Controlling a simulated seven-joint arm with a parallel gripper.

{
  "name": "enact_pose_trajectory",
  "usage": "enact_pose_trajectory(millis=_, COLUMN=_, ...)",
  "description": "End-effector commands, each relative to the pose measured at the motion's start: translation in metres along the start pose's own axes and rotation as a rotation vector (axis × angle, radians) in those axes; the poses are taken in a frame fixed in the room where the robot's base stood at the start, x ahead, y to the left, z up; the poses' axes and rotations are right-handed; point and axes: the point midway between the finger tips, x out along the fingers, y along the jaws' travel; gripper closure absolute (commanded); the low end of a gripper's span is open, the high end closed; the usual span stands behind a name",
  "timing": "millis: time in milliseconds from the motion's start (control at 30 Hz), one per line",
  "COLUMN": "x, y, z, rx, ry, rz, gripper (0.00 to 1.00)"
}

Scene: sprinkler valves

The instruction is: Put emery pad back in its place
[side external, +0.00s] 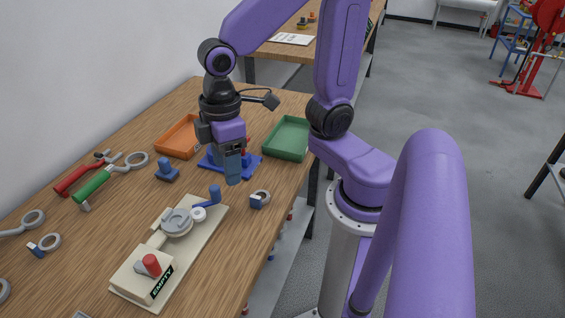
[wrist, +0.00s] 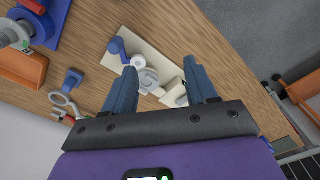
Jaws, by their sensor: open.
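I cannot pick out the emery pad with certainty in either view. My gripper (side external: 232,178) hangs over the table, beyond the valve board and in front of the blue stand. Its blue fingers are apart and empty in the wrist view (wrist: 162,68). The cream valve board (side external: 195,243) carries a grey valve, a blue handle, a white disc, a red knob and an "EMPTY" label; it also shows between and beyond the fingers in the wrist view (wrist: 177,98). A small blue block (side external: 167,169) stands left of the gripper.
An orange tray (side external: 178,137) and a green tray (side external: 287,139) stand at the far end. A blue stand (side external: 250,165) with red parts is partly hidden by my gripper. Red pliers (side external: 80,178), green-handled pliers (side external: 95,186) and grey rings lie at left. Bare wood surrounds the board.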

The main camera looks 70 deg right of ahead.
Motion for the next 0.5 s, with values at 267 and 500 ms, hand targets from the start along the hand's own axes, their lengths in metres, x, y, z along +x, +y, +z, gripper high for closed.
enact_pose_trajectory(millis=267, x=0.003, y=-0.036, z=0.066, rx=-0.152, ry=-0.007, rz=-0.005, gripper=0.43)
enact_pose_trajectory(millis=500, x=0.005, y=-0.048, z=0.092, rx=-0.212, ry=-0.011, rz=-0.007, gripper=0.43)
